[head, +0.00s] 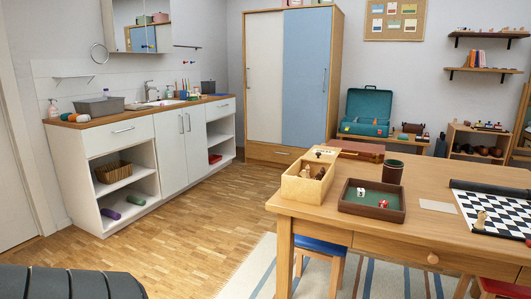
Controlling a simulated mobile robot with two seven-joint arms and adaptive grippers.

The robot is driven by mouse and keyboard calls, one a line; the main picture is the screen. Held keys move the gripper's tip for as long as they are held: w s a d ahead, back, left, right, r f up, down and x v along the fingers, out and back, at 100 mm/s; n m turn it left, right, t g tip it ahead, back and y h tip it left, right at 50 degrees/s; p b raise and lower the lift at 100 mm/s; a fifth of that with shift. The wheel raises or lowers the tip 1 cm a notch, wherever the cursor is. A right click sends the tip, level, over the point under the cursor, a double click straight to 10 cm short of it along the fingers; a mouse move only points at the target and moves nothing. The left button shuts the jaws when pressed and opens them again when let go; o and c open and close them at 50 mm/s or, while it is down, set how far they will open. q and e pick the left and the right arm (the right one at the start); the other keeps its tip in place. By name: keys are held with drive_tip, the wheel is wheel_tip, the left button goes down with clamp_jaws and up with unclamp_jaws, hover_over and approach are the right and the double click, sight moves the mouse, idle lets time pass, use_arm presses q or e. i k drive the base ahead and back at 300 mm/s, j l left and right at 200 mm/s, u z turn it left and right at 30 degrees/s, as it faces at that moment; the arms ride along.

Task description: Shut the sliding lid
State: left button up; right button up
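A light wooden box (298,190) stands at the left end of the wooden table. Its top is largely open, and pale and dark game pieces (313,173) show inside. A flat light wooden lid (321,153) with small dark marks is at the box's far end, slid back from the opening. How far it sits in its grooves is too small to tell. Neither of my grippers is in view.
On the table (400,239), a dice tray (373,209) with green lining is right of the box, with a dark cup (392,172) behind it. A card (437,205) and chessboard (497,213) lie further right. A blue-seated stool (320,246) is underneath. Wooden floor (190,215) is clear at left.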

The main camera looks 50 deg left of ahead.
sight(327, 153)
drive_tip(key=i+u, duration=0.15)
drive_tip(key=u, duration=0.25)
drive_tip(key=i+u, duration=0.15)
drive_tip(key=u, duration=0.2)
drive_tip(key=i+u, duration=0.15)
drive_tip(key=u, duration=0.25)
drive_tip(key=i+l+u, duration=0.15)
drive_tip(key=u, duration=0.2)
